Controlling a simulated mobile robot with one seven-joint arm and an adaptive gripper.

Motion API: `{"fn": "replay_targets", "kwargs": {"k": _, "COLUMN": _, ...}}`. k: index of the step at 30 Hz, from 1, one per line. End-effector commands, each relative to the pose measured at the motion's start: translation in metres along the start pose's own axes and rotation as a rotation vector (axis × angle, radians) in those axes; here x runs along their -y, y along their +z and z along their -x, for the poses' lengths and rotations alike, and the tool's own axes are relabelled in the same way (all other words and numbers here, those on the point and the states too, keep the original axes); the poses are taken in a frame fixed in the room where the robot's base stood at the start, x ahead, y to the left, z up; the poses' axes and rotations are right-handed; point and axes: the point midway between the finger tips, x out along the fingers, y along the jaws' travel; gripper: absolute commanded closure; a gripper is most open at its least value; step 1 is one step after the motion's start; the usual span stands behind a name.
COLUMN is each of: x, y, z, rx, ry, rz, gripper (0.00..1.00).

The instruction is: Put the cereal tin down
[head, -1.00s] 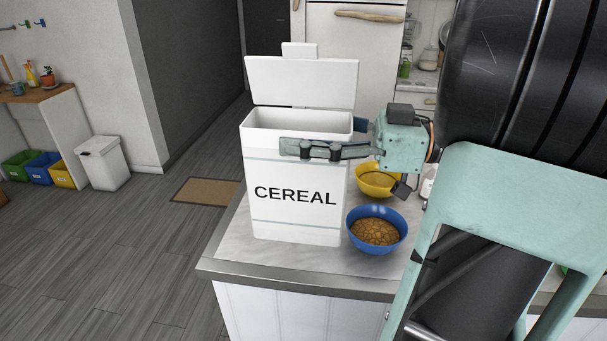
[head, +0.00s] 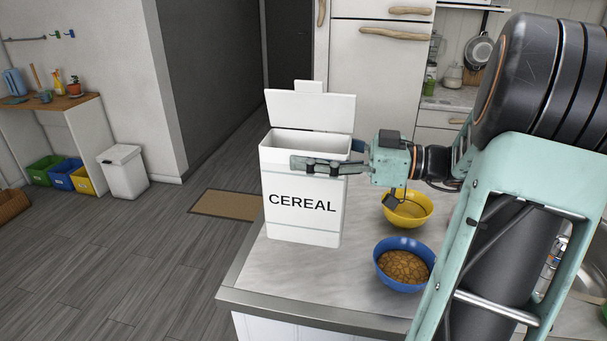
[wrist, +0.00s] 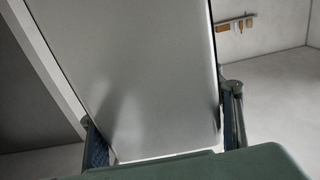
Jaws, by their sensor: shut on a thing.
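The cereal tin (head: 301,222) is a tall white box marked CEREAL, with its lid (head: 311,110) standing open at the back. It is upright over the left part of the counter, its base at or very near the top; I cannot tell if it touches. My gripper (head: 325,165) comes from the right and is shut on the tin near its upper part, one finger across the front face. In the wrist view the tin's side (wrist: 140,70) fills the middle between the two fingers (wrist: 165,140).
The pale counter (head: 320,275) has clear room in front of the tin. A blue bowl (head: 404,265) of brown cereal and a yellow bowl (head: 408,209) stand to the right. The counter's left edge is close to the tin. A fridge (head: 372,75) stands behind.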

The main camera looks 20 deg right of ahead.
Motion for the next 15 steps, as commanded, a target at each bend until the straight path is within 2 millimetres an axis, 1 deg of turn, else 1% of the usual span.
{"fn": "replay_targets", "kwargs": {"k": 1, "x": -0.008, "y": 0.002, "z": -0.004, "rx": -0.005, "ry": -0.002, "rz": -0.003, "gripper": 0.95}}
{"fn": "replay_targets", "kwargs": {"k": 6, "x": -0.026, "y": 0.029, "z": -0.012, "rx": -0.004, "ry": -0.002, "rz": -0.004, "gripper": 0.95}}
{"fn": "replay_targets", "kwargs": {"k": 9, "x": -0.035, "y": 0.041, "z": -0.016, "rx": -0.003, "ry": -0.001, "rz": -0.002, "gripper": 0.95}}
{"fn": "replay_targets", "kwargs": {"k": 15, "x": -0.045, "y": 0.054, "z": -0.020, "rx": -0.003, "ry": -0.001, "rz": 0.000, "gripper": 0.95}}
